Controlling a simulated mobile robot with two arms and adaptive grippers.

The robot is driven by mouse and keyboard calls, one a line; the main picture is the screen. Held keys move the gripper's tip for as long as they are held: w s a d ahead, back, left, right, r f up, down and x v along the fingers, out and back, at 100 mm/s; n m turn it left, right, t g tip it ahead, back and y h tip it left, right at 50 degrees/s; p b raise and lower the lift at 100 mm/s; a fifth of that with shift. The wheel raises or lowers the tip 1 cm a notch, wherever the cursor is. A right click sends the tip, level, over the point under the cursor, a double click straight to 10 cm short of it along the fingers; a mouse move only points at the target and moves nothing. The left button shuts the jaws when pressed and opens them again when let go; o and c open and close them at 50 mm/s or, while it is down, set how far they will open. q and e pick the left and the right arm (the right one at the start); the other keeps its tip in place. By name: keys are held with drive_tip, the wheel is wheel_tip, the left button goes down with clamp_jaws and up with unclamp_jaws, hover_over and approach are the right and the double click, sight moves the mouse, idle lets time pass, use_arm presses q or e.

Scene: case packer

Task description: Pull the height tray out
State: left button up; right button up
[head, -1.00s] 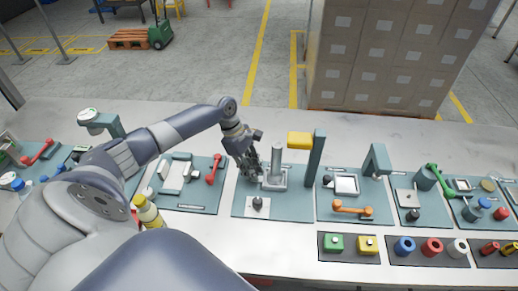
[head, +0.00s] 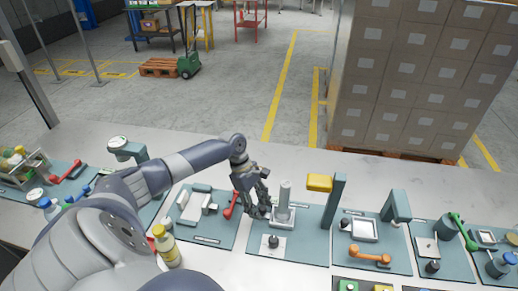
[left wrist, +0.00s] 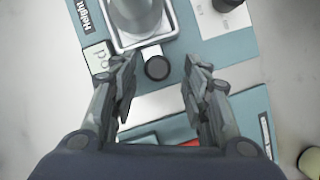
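The height tray (left wrist: 168,35) is a light grey, raised-rim tray with a grey cylinder (head: 285,195) standing on it. It sits on a teal board, and the tray's base (head: 284,217) shows in the head view. A "Height" label (left wrist: 88,15) is beside it in the left wrist view. A round black knob (left wrist: 157,68) is at the tray's near side. My left gripper (left wrist: 160,62) is open, one finger on each side of the knob, with gaps visible. In the head view my left gripper (head: 260,206) is just left of the tray. My right gripper is out of view.
A white plate with a black knob (head: 273,243) lies in front. A red handle (head: 231,204) is on the board to the left. A yellow bottle (head: 166,246) stands near my left arm.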

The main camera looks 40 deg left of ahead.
use_arm(q)
drive_tip(key=shift+w, duration=0.1)
drive_tip(key=v, duration=1.2)
